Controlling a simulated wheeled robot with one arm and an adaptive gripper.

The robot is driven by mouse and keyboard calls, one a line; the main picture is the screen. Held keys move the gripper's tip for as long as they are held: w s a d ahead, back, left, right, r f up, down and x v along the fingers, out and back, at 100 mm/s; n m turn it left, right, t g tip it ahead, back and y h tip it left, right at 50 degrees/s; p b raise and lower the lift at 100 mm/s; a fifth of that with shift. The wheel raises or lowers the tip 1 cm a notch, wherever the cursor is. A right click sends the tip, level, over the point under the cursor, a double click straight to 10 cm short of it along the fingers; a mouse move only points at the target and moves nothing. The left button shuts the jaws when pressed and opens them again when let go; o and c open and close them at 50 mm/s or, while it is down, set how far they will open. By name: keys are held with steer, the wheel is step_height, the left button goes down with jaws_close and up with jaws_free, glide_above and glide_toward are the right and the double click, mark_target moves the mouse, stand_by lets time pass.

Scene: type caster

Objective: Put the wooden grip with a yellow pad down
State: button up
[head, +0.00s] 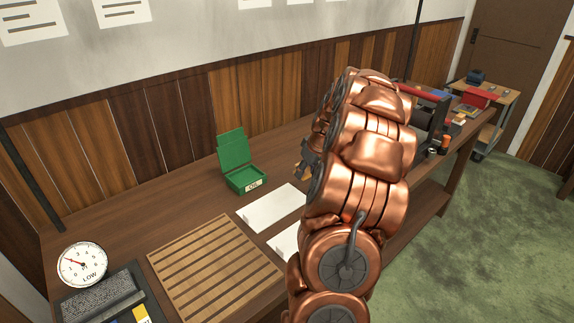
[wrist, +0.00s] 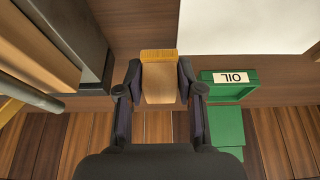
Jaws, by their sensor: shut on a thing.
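The wooden grip (wrist: 158,85) shows in the middle of the wrist view, with its yellow pad (wrist: 158,55) along the end away from my palm. My gripper (wrist: 158,75) is shut on it, one dark finger on each side. In the head view my copper arm hides most of the gripper and the grip; only a small dark part of the gripper (head: 307,163) shows at the arm's left edge. I cannot tell how high the grip is above the bench.
The wooden bench (head: 165,195) carries an open green OIL box (head: 243,178), white sheets (head: 270,206), a slatted wooden board (head: 213,268) and a round gauge (head: 82,265). The box also shows right of the grip in the wrist view (wrist: 228,91). Large dark and wooden parts (wrist: 45,45) stand left.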

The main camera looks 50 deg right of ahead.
steer(key=p, duration=0.3)
glide_above(285, 171)
steer(key=s, duration=0.2)
steer(key=shift+w+a+f, duration=0.15)
steer(key=shift+w+f, duration=0.05)
steer(key=shift+f, duration=0.25)
steer(key=shift+w+f, duration=0.1)
steer(key=shift+f, duration=0.1)
step_height(285, 171, down, 3)
steer(key=shift+p, duration=0.65)
steer(key=shift+f, duration=0.15)
steer(key=shift+f+b, duration=0.15)
steer(key=shift+b, duration=0.15)
steer(key=o, duration=1.1)
steer(key=shift+r+p, duration=0.3)
steer(key=shift+p, duration=0.05)
steer(key=b+v, duration=0.4)
steer(key=v, duration=0.8)
